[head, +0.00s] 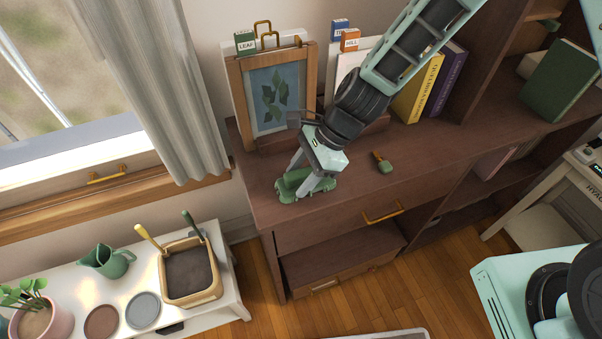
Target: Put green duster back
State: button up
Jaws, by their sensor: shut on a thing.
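My gripper (312,182) points down over the left end of the brown cabinet top (440,145), in front of a framed leaf picture. Its fingers are shut on a rounded green object (291,183), which looks like the green duster. The object is at the cabinet top near its front left edge; I cannot tell whether it touches the surface. The fingers hide part of it. A smaller green piece with a brown handle (382,163) lies on the cabinet top to the right, apart from the gripper.
The wooden-framed picture (272,96) stands close behind my gripper. Yellow and purple books (420,88) stand to its right, and a green book (560,80) leans farther right. A low white bench (215,293) at lower left holds a planter box (190,295), a green jug (107,262) and potted plants.

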jog(key=o, duration=1)
jog(key=shift+f, duration=0.1)
jog(key=shift+c, duration=0.2)
jog(key=v, duration=1.2)
jog(key=s+d+r+n+h, duration=0.1)
jog(key=s+r+n+h, duration=0.1)
jog(key=s+n, duration=0.4)
jog(key=s+d+r+n+t+h, duration=0.1)
jog(key=s+d+r+n+h, duration=0.1)
jog(key=s+n, duration=0.4)
jog(key=s+d+r+n+h, duration=0.1)
jog(key=s+r+n, duration=0.3)
jog(key=n, duration=0.6)
jog(key=shift+s+d+r+n+t+h, duration=0.3)
jog(key=shift+s+d+r+t+h, duration=0.1)
jog(key=shift+s, duration=0.95)
